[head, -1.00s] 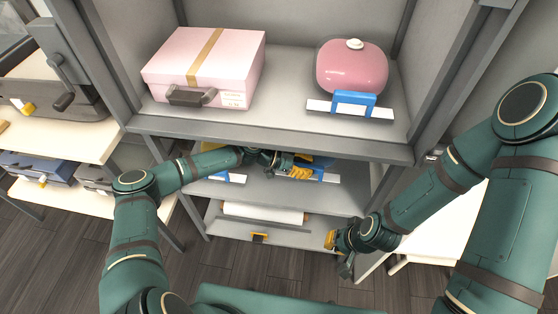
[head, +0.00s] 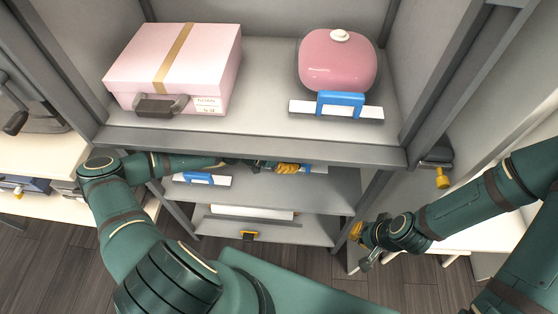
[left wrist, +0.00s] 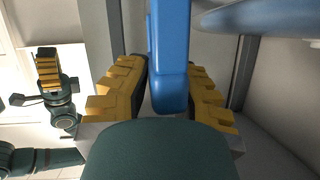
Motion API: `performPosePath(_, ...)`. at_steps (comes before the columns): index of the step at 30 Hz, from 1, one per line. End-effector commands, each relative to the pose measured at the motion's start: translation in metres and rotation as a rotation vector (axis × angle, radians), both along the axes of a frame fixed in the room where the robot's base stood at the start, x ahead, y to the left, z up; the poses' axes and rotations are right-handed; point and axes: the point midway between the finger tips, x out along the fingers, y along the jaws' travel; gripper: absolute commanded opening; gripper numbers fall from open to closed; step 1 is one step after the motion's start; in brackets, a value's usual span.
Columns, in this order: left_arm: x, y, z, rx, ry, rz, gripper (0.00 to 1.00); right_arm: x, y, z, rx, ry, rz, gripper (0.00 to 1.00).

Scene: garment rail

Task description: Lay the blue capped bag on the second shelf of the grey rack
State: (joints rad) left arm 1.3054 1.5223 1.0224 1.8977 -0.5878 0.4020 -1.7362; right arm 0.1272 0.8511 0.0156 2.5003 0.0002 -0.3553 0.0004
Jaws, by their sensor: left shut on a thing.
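My left gripper (head: 288,168) reaches in under the top shelf of the grey rack (head: 250,142), above the second shelf (head: 260,187). In the left wrist view its yellow fingers (left wrist: 165,95) are shut on an upright blue handle (left wrist: 170,55). A rounded blue body, likely the blue capped bag (left wrist: 255,16), shows at the upper right there. In the head view the top shelf's edge hides most of the bag, so whether it touches the second shelf cannot be told. My right gripper (head: 357,232) is low by the rack's right side, apart from it; its opening is unclear.
The top shelf holds a pink case (head: 175,65) and a pink capped bag (head: 337,62). A blue handle on a white bar (head: 200,179) is at the second shelf's left. A white roll (head: 250,212) lies on the shelf below. A side table stands at left.

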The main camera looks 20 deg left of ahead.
Motion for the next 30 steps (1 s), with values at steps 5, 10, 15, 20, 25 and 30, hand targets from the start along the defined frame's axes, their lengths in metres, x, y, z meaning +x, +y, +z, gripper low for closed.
performPosePath(5, 0.0, 0.0, -0.033, -0.003, 0.0, 0.002, 0.0, 0.001, 0.0, -0.009, 0.0, -0.003, 0.0, 0.0)
performPosePath(10, 0.0, 0.0, -0.054, -0.002, 0.0, 0.001, 0.0, 0.003, 0.0, -0.013, -0.001, -0.006, -0.001, 0.0)
performPosePath(15, 0.0, 0.0, -0.064, -0.001, 0.0, 0.001, 0.0, 0.003, -0.001, -0.015, -0.001, -0.007, -0.002, 0.0)
performPosePath(20, 0.0, 0.0, -0.085, -0.002, 0.002, 0.003, 0.0, 0.004, -0.001, -0.02, -0.002, -0.009, -0.003, 0.0)
performPosePath(25, 0.0, 0.0, -0.096, 0.001, 0.001, 0.001, 0.0, 0.005, -0.001, -0.022, -0.003, -0.011, -0.002, 0.0)
performPosePath(30, -0.001, 0.001, -0.097, 0.001, 0.005, 0.002, 0.36, 0.005, -0.001, -0.022, -0.003, -0.011, -0.002, 0.0)
